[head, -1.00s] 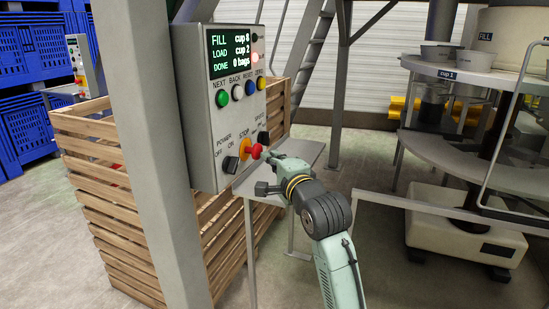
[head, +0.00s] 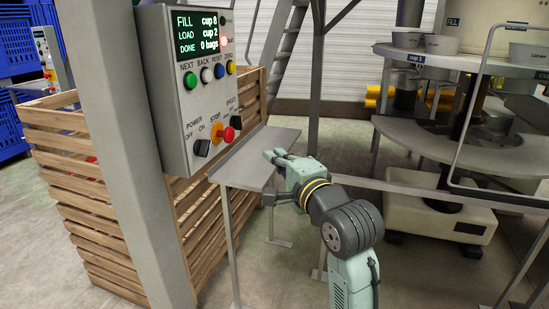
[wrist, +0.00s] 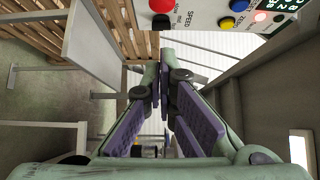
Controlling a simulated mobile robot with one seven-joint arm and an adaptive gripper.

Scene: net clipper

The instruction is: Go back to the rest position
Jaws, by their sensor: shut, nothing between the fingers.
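My gripper (head: 270,155) is in the head view, to the right of and a little below the red stop button (head: 229,134), apart from the control box (head: 176,105). It appears over the small grey table (head: 232,172). In the wrist view the purple-padded fingers (wrist: 164,82) come together at their tips with nothing held. The box's display (head: 196,33) reads FILL cup 8, LOAD cup 2, DONE 0 bags.
A grey post (head: 110,120) stands left of the box, by a slatted wooden crate (head: 85,215). A carousel with cups (head: 395,60) stands at right, behind a grey rail (head: 450,196). Bare floor (head: 35,235) shows at left.

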